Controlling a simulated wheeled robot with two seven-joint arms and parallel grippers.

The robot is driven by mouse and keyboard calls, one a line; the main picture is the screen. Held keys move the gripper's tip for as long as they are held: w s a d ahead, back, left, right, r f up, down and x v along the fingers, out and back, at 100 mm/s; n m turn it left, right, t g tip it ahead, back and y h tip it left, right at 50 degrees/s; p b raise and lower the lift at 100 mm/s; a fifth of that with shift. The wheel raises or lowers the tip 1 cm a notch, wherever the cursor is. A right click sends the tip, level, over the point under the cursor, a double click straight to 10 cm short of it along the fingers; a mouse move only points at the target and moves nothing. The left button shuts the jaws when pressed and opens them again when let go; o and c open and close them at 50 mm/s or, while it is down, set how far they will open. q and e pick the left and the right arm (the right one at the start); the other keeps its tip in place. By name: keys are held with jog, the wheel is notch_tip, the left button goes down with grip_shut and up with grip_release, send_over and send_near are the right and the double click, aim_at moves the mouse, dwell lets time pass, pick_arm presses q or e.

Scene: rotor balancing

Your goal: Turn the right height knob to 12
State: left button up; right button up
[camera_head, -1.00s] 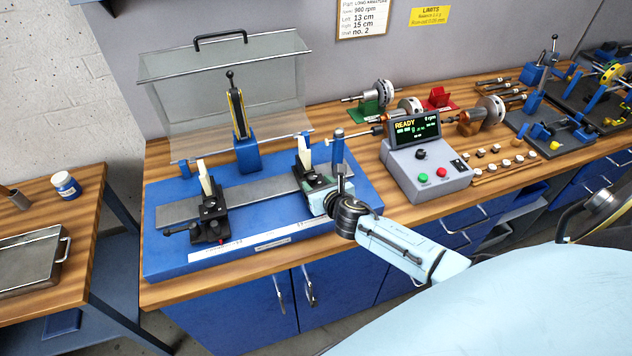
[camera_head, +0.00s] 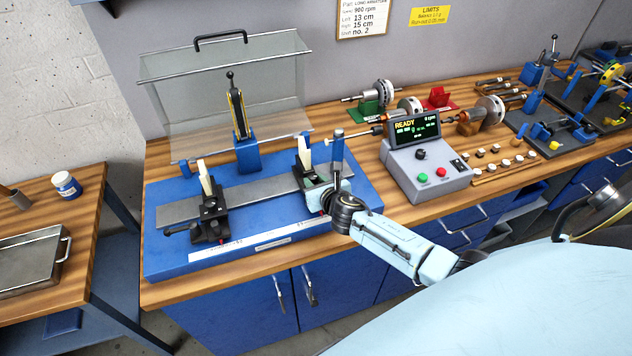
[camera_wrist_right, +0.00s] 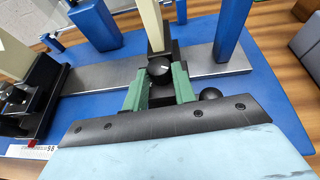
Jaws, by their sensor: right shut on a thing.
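The right support (camera_head: 304,157) stands on the steel rail of the blue balancing base, with a pale upright post. Its round black height knob (camera_wrist_right: 159,69), with a light pointer mark, faces my camera in the right wrist view. My right gripper (camera_wrist_right: 160,83) is shut on this knob, one green finger on each side. In the head view my right gripper (camera_head: 321,194) is at the front of the right support and hides the knob. I cannot read a height number on it. My left gripper is in neither view.
The left support (camera_head: 207,205) stands on the same rail. A blue post (camera_head: 337,150) rises close behind my right gripper. A control box (camera_head: 428,170) reading READY stands to the right. A clear guard (camera_head: 225,90) is raised behind. A wall card (camera_head: 361,18) lists 13 cm and 15 cm.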

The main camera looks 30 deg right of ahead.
jog(key=shift+a, duration=0.1)
jog(key=shift+w+a+m+g+h+b, duration=0.1)
jog(key=shift+a+m+g+h+b, duration=0.1)
jog(key=shift+m+h, duration=0.4)
jog(key=shift+a+m+g+h+b, duration=0.1)
jog(key=shift+m+g+h+b, duration=0.1)
jog(key=shift+m+h, duration=0.35)
jog(key=m+h, duration=0.1)
jog(key=m+g+h+b, duration=0.1)
jog(key=m+g+h, duration=0.1)
jog(key=shift+w+a+h, duration=0.25)
jog(key=shift+a, duration=0.05)
jog(key=m+g+h+b, duration=0.2)
jog(key=m, duration=0.1)
jog(key=shift+w+a+f+h, duration=0.1)
jog(key=shift+w+a+h, duration=0.1)
jog(key=shift+h, duration=0.1)
jog(key=shift+w+m+g+h+b, duration=0.1)
jog(key=shift+m+g+h+b, duration=0.5)
jog(key=shift+m+g, duration=0.4)
jog(key=shift+g, duration=0.3)
